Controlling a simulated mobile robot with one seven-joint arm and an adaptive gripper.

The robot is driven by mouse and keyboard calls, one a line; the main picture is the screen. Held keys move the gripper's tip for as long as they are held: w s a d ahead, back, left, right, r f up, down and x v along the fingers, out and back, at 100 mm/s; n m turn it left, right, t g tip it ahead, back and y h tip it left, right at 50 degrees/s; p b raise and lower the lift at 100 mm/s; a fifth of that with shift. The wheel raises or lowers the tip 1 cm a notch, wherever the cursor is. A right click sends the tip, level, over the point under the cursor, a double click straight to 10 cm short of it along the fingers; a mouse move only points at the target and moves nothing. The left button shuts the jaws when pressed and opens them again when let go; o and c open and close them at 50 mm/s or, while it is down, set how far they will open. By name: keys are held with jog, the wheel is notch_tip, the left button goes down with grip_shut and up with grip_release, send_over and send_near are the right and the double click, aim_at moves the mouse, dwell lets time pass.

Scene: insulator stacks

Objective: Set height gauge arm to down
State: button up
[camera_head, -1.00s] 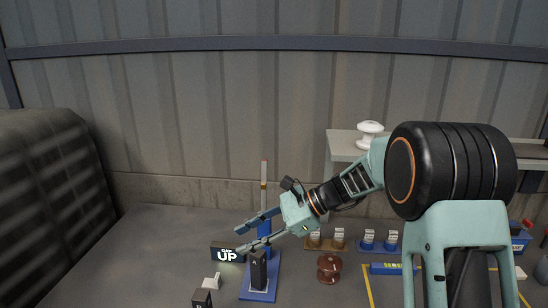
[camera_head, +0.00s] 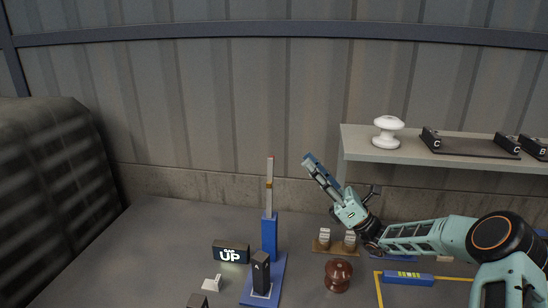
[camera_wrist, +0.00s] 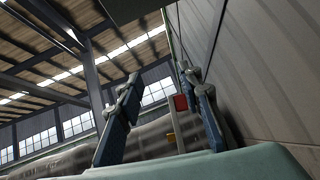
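The height gauge has a blue base (camera_head: 250,292), a blue column (camera_head: 269,238) and a thin upright post (camera_head: 269,180) with a red tip and a yellowish mark. A black block (camera_head: 261,273) stands on the base's front part. I cannot tell which part is the gauge arm. My gripper (camera_head: 307,160) is raised to the right of the post, apart from it and empty. In the wrist view my gripper (camera_wrist: 162,76) has its fingers spread, with the post's red tip (camera_wrist: 181,103) visible beyond, between them.
A brown insulator (camera_head: 338,275) stands right of the gauge. Small holders (camera_head: 335,246) sit behind it. A blue level-like bar (camera_head: 407,278) lies by yellow floor lines. A shelf (camera_head: 365,151) holds a white insulator (camera_head: 388,130) and black lettered blocks. A small white piece (camera_head: 212,283) lies front left.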

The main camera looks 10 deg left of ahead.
aim_at(272, 157)
jog(key=shift+w+a+r, duration=0.15)
jog(key=shift+w+a, duration=0.05)
jog(key=shift+a, duration=1.6)
jog(key=shift+w+a+r, duration=0.1)
jog(key=shift+w+a, duration=0.1)
jog(key=shift+a, duration=1.65)
jog(key=shift+w+a+r, duration=0.15)
jog(key=shift+w+a, duration=0.05)
jog(key=shift+a, duration=1.6)
jog(key=shift+c, duration=0.5)
jog(key=shift+r, duration=0.1)
grip_shut()
